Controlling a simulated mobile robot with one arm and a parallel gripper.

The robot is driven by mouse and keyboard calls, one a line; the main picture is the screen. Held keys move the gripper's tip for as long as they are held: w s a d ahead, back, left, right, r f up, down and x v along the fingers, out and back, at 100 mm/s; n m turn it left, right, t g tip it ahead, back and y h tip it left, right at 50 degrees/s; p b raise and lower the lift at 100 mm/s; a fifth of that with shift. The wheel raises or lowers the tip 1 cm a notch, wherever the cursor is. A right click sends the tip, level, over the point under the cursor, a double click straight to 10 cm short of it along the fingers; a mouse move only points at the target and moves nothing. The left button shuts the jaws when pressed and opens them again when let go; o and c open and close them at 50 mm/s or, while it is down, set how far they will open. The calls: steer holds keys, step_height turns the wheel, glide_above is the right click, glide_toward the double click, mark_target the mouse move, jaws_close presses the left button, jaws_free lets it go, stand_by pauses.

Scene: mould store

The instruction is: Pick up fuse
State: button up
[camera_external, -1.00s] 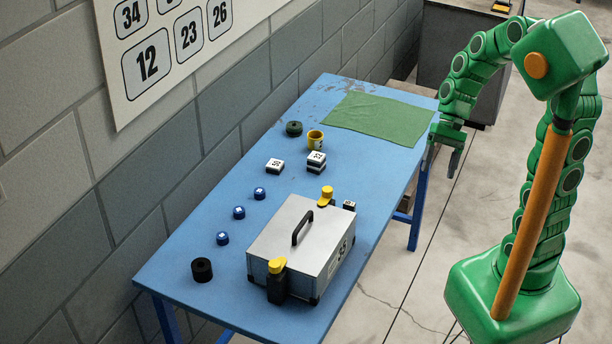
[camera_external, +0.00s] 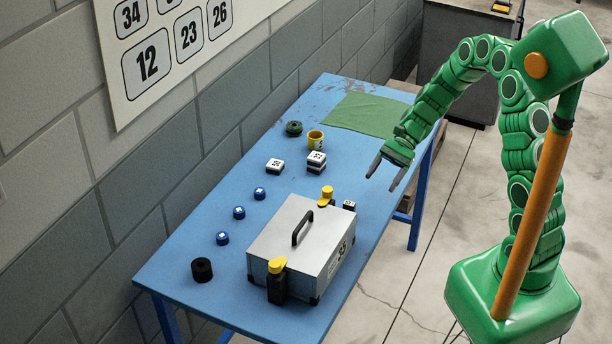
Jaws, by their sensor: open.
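I cannot tell for sure which thing is the fuse. Candidates are a small black-and-white block (camera_external: 349,205) behind the right corner of a silver case and several small blue pieces with white marks, such as the middle one (camera_external: 239,213), in a row left of the case. White blocks with black marks stand farther back, one alone (camera_external: 275,166) and a stack (camera_external: 316,162). My gripper (camera_external: 382,182) is open and empty, above the table's right side, right of the stack, with its fingers pointing down and left.
The silver case (camera_external: 290,237) with a black handle and yellow-topped latches fills the front of the blue table (camera_external: 190,240). A black cylinder (camera_external: 202,270), yellow cup (camera_external: 316,140), dark green roll (camera_external: 294,128) and green cloth (camera_external: 350,113) also lie there. The wall borders the left.

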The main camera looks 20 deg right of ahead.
mark_target(349, 208)
steer(key=w+f+m, duration=0.1)
steer(key=f, duration=0.2)
steer(key=w+a+f+m+y, duration=0.1)
steer(key=w+f, duration=0.1)
steer(key=f, duration=0.1)
steer(key=w+a+f+m+y, duration=0.1)
steer(key=w+f+m, duration=0.1)
steer(key=shift+w+a+f+t, duration=0.1)
steer(key=shift+a+f+t, duration=0.15)
steer(key=shift+f+t, duration=0.15)
steer(key=shift+r+x, duration=0.2)
steer(key=shift+x, duration=3.65)
steer(key=shift+a, duration=0.1)
steer(key=c, duration=1)
steer(key=shift+r, duration=0.1)
